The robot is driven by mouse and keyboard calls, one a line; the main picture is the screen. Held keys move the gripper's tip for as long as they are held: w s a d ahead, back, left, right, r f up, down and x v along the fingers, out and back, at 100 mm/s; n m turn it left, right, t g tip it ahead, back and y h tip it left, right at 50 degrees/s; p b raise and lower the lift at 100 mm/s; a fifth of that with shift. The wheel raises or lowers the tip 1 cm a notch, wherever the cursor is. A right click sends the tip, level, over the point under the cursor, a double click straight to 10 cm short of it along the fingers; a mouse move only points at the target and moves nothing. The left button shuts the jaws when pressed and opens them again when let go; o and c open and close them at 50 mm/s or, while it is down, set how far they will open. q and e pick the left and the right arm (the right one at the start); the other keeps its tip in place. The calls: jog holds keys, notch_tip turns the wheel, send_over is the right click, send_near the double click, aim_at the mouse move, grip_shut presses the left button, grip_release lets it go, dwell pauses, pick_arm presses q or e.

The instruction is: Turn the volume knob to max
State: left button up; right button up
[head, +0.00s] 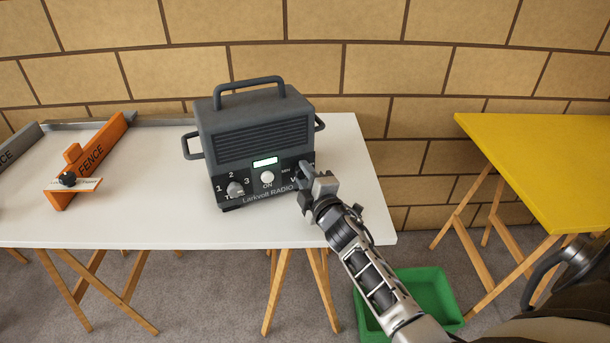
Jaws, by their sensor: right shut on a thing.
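A dark grey radio (255,125) with a top handle and side handles stands upright on the white table. Its front has a lit green display (265,162), a round white ON button (267,178) and a grey tone knob (236,189) at the left with the marks 1, 2 and 3. My right gripper (309,177) is at the right end of the front panel, shut on the volume knob there. The gripper hides the knob and most of its label, so I cannot tell its setting. My left gripper is not in view.
The white table (150,215) carries an orange fence (92,157) with a black knob at the left. A yellow table (550,160) stands at the right. A green bin (436,295) is on the floor below my right arm. A brick wall is behind.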

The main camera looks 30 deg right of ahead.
jog(key=shift+d+m, duration=0.1)
jog(key=shift+m, duration=1.4)
jog(key=o, duration=1)
jog(key=shift+c, duration=0.2)
jog(key=s+a, duration=0.3)
jog(key=s, duration=1.2)
jog(key=shift+s, duration=0.35)
